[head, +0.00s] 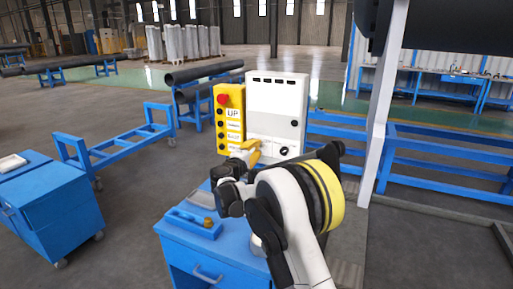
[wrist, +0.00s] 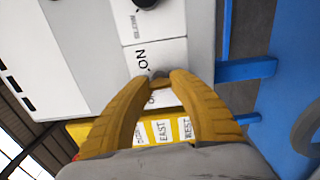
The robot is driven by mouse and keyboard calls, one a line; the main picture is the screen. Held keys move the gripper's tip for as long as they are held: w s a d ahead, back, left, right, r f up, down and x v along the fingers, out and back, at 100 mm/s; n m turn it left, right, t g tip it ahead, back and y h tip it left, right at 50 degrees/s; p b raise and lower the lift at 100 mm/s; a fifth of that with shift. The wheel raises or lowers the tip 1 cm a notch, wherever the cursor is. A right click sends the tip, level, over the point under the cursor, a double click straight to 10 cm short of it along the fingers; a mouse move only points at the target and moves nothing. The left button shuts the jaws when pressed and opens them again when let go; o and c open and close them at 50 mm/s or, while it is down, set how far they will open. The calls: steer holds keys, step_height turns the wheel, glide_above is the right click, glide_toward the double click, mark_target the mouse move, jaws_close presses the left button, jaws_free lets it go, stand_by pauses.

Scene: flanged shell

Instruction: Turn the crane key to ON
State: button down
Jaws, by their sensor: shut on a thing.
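The white control box (head: 277,105) stands upright on a blue cabinet in the head view. My gripper (head: 257,143) reaches its lower left front in the head view. In the wrist view, my yellow fingers (wrist: 161,77) are shut on the crane key (wrist: 158,74), a small dark piece mostly hidden between the fingertips. An ON label (wrist: 143,60) is just beside the tips on the white plate. The label on the other side of the key is mostly covered by the fingers, and the key's exact angle cannot be told.
A yellow button box with a red stop button (head: 224,99) stands left of the white box. A black knob (head: 284,151) is right of the gripper. A blue cabinet (head: 190,245) is below, with a blue toolbox (head: 192,222) on it. Blue rails (head: 440,150) stand at right.

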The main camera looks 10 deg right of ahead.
steer(key=m, duration=0.4)
steer(key=shift+m+p, duration=0.3)
steer(key=shift+m, duration=2.2)
steer(key=c, duration=1.1)
jaws_free()
steer(key=v, duration=1.2)
steer(key=shift+r, duration=0.1)
